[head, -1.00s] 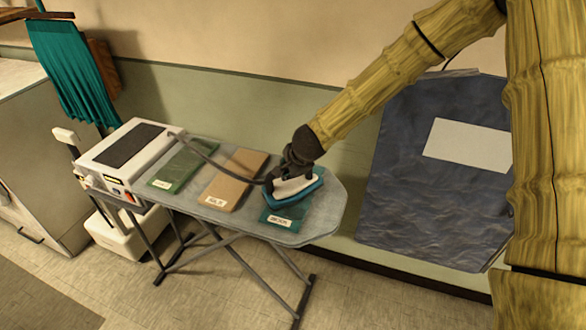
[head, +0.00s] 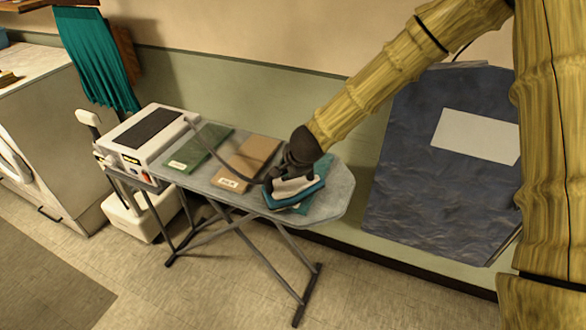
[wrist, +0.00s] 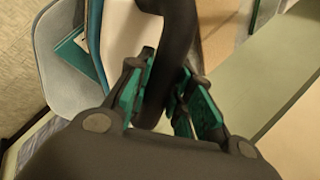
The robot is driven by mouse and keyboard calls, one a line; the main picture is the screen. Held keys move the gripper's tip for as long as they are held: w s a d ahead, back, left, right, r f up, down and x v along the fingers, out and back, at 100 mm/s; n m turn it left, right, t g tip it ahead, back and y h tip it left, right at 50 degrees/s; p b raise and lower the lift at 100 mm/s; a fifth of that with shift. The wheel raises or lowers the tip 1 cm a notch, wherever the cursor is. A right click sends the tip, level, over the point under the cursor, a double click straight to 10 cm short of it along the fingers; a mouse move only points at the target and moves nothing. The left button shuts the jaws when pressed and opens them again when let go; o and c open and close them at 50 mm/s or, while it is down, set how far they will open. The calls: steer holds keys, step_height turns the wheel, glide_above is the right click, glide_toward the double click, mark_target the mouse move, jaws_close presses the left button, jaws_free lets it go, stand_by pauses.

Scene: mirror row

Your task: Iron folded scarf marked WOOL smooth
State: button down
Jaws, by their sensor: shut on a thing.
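My gripper (head: 284,176) is shut on the dark handle of an iron (head: 293,190) with a white body and teal base. The iron is over the teal folded scarf (head: 322,168) at the right end of the ironing board (head: 336,203). It hides most of that scarf and its label; whether it touches the cloth is unclear. A green folded scarf (head: 200,148) and a tan folded scarf (head: 250,155) lie to the left, with labels too small to read surely. In the wrist view, the green-padded fingers (wrist: 163,92) grip the handle, and a teal scarf corner (wrist: 72,58) shows.
A white steam station (head: 150,130) stands at the board's left end, its dark hose (head: 212,150) running to the iron. A white tank (head: 140,215) is below. A teal cloth (head: 95,55) hangs behind. A dark blue wrinkled panel (head: 410,165) is on the right.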

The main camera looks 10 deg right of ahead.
steer(key=shift+s+a, duration=0.25)
step_height(320, 180, up, 3)
steer(key=shift+s+f+p, duration=0.1)
steer(key=shift+f+p, duration=0.05)
steer(key=shift+p, duration=0.65)
steer(key=shift+a+r+p, duration=0.1)
steer(key=shift+r+p, duration=0.7)
steer(key=shift+p, duration=0.1)
steer(key=shift+r+p, duration=1.65)
steer(key=shift+r, duration=0.25)
steer(key=shift+f, duration=0.1)
